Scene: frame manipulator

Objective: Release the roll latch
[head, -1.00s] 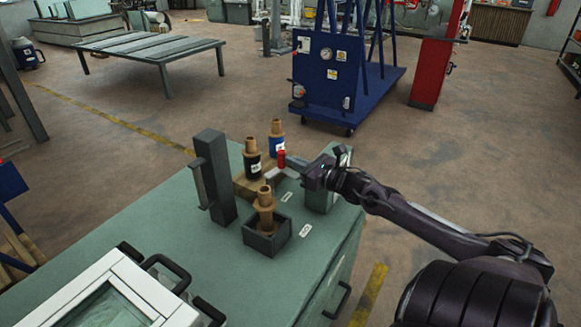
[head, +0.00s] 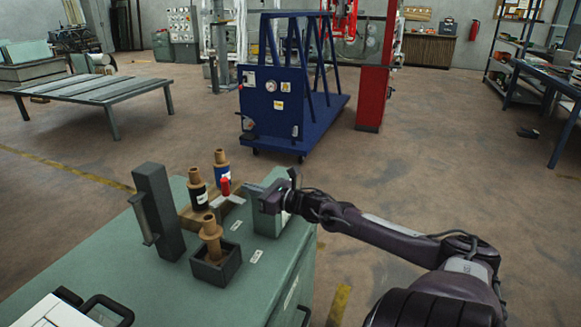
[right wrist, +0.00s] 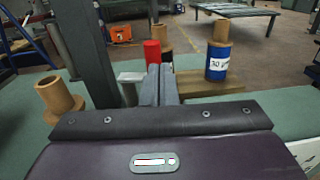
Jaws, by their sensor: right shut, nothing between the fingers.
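A small red handle (head: 225,186), apparently the roll latch, stands upright beside a pale metal plate (head: 236,199) on the green bench. The handle also shows in the right wrist view (right wrist: 152,52), just beyond my fingertips. My right gripper (head: 252,191) comes in from the right, shut and empty, a little to the right of the handle. In the right wrist view its fingers (right wrist: 160,84) are pressed together; whether they touch the latch I cannot tell. A black roll (head: 197,190) and a blue roll (head: 221,167) stand on a wooden block behind. My left gripper is out of view.
A tall dark post with a bar handle (head: 157,212) stands on the left of the bench. A brown roll (head: 211,238) stands in an open dark box (head: 216,268) at the front.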

